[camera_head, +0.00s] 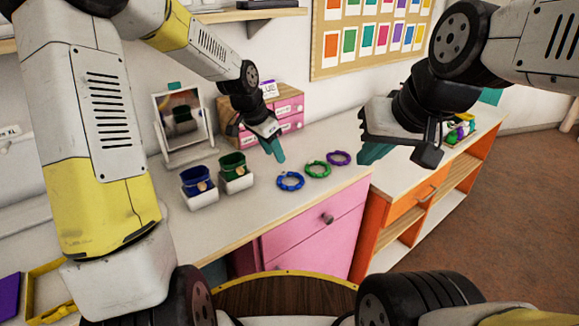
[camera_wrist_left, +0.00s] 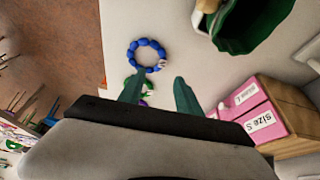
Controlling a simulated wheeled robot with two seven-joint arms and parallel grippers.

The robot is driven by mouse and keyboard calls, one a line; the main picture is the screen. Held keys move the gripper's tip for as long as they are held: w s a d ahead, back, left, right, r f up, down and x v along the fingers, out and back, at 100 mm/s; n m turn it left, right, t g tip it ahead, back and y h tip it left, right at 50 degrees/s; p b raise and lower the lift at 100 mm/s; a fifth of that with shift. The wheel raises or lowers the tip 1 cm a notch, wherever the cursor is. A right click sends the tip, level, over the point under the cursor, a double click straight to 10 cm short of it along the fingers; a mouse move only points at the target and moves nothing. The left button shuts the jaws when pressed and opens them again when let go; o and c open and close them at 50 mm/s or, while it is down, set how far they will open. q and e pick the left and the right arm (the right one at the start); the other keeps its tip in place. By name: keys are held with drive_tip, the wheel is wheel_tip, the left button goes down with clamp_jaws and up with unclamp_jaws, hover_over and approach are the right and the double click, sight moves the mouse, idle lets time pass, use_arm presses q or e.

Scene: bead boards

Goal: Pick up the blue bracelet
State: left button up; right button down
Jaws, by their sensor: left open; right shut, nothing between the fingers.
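The blue bracelet (camera_head: 290,188) is a beaded ring lying flat on the white tabletop. The blue bracelet also shows in the left wrist view (camera_wrist_left: 132,55), beyond the fingertips, with a pale bead or charm at one side. My left gripper (camera_head: 277,156) is open and empty, above and behind the blue bracelet, apart from it. Its two teal fingers (camera_wrist_left: 158,84) are spread in the left wrist view. A green bracelet (camera_head: 318,176) and a purple bracelet (camera_head: 339,164) lie to the right of it, partly hidden by a finger in the wrist view. My right gripper (camera_head: 378,152) is shut and empty, held in the air at right.
A blue cup (camera_head: 196,181) and a green cup (camera_head: 233,164) in white holders stand left of the bracelets. A framed mirror (camera_head: 163,150) and pink drawer boxes (camera_head: 291,108) stand behind. The table's front edge is close to the bracelets.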

sight(283, 173)
use_arm(q)
drive_tip(key=shift+w+d+f, duration=0.4)
drive_tip(key=shift+w+f, duration=0.1)
drive_tip(key=shift+f, duration=0.25)
drive_tip(key=x, duration=0.7)
drive_tip(key=shift+a+f, duration=0.3)
clamp_jaws()
drive_tip(key=shift+s, duration=0.1)
